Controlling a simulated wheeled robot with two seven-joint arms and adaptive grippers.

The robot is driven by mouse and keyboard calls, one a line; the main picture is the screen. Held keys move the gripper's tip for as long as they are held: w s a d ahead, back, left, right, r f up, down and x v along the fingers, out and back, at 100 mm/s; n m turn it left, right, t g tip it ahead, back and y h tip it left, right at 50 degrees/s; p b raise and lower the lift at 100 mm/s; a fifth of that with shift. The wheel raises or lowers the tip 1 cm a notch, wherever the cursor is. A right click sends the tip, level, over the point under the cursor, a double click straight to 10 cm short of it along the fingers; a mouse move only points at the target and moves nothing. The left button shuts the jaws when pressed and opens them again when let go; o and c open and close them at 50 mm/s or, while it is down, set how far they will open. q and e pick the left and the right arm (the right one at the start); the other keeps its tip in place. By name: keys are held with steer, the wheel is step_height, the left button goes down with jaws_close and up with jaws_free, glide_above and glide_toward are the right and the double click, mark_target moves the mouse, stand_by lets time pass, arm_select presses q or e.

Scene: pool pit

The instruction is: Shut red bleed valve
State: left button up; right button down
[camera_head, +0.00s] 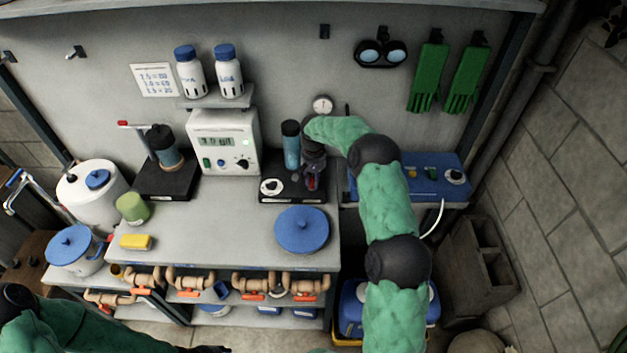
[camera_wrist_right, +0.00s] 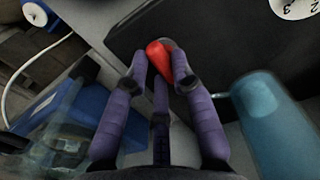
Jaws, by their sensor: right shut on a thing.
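The red bleed valve handle (camera_wrist_right: 158,55) sits between the fingertips of my right gripper (camera_wrist_right: 161,74) in the wrist view. The purple fingers are closed on it from both sides. In the head view, my right gripper (camera_head: 312,180) reaches down at the right end of a black base (camera_head: 290,197) on the bench, and the handle is mostly hidden there. A blue cylinder (camera_head: 291,146) stands upright on this base, beside the gripper. A sliver of my left gripper (camera_head: 208,349) shows at the bottom edge, and its fingers cannot be made out.
A round gauge (camera_head: 322,105) is just behind the right gripper. A white display box (camera_head: 224,142) stands left of the base. A blue lid (camera_head: 302,230) lies in front. A blue unit (camera_head: 428,172) is to the right. The bench (camera_head: 225,240) is clear at its middle front.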

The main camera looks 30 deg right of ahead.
stand_by(0.3)
steer(key=c, duration=1)
jaws_free()
steer(key=shift+c, duration=0.2)
step_height(320, 180, up, 12)
